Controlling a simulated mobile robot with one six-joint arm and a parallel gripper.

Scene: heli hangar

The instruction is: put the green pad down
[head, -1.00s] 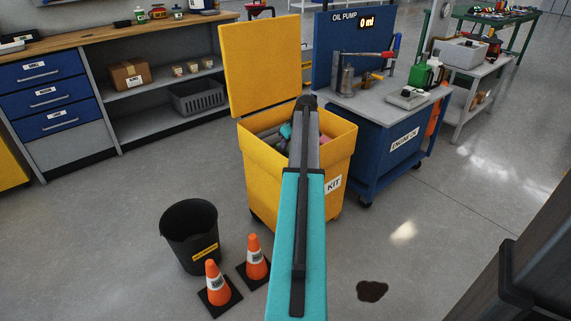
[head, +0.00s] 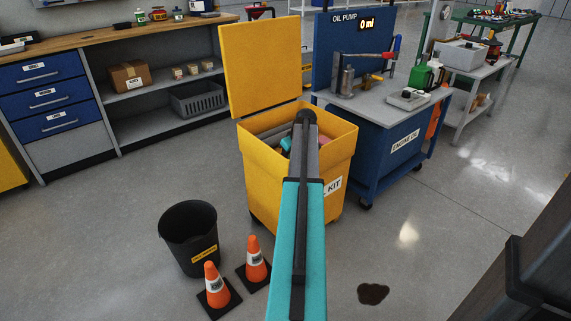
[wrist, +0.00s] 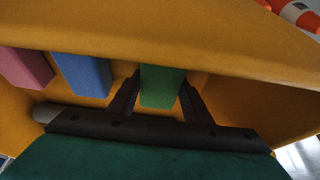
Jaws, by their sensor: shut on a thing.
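The green pad (wrist: 162,86) sits between the two dark fingers of my gripper (wrist: 160,92) in the wrist view. The gripper is shut on it. The pad is beside the inner yellow wall of the spill kit bin (head: 256,185). I cannot tell whether it touches the wall or anything under it. In the head view my arm reaches over the open bin and hides the gripper and the green pad. A blue pad (wrist: 82,74) and a pink pad (wrist: 25,68) stand to the left of the green one in the wrist view.
The bin's yellow lid (head: 260,65) stands open at the back. A black bucket (head: 188,238) and two orange cones (head: 256,260) stand at front left. The blue oil cart (head: 385,150) is close on the right. A dark spill (head: 373,293) marks the floor.

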